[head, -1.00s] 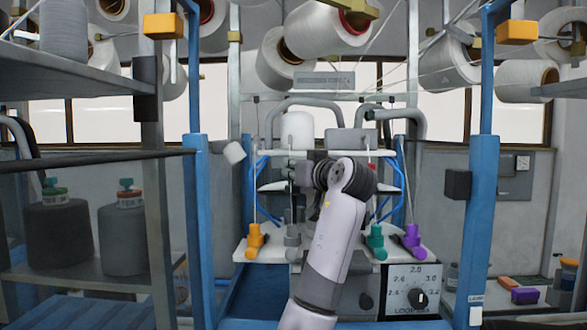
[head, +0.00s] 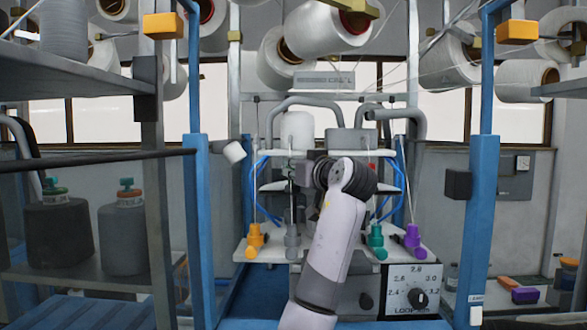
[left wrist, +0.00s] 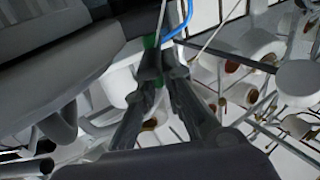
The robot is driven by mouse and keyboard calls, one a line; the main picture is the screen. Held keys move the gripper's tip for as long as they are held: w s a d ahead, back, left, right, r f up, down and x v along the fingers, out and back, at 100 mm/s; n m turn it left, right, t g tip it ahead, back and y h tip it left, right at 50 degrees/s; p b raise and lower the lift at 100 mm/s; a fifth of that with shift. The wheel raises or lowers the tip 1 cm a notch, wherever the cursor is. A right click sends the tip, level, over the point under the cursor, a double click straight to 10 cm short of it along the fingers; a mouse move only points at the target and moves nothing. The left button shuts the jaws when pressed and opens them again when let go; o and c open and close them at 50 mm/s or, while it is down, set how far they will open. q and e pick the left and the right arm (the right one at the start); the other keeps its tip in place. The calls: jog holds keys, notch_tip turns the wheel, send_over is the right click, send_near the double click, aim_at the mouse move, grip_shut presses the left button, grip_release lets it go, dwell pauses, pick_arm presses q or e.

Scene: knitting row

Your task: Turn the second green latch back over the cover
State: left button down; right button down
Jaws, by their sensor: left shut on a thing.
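My left arm reaches up from the bottom middle in the head view, and its gripper (head: 302,172) is at the middle of the knitting machine, mostly hidden by my own wrist. In the left wrist view, the two dark fingers of my left gripper (left wrist: 161,62) are close together, with green bits (left wrist: 151,42) showing at and between them. These bits look like the green latch, mostly covered by the fingers. No other green latch is clear, and I cannot make out the cover. My right gripper is not in view.
Orange (head: 255,238), grey (head: 292,238), teal (head: 375,238) and purple (head: 412,238) knobs stand along the machine's front. A dial panel (head: 412,288) is below right. Blue posts (head: 480,220) flank the machine. Yarn cones (head: 325,28) and taut threads are overhead.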

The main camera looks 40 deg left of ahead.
pick_arm(q)
jog(key=c, duration=1.5)
grip_release()
jog(key=shift+o, duration=0.2)
jog(key=v, duration=1.2)
jog(key=shift+c, duration=0.4)
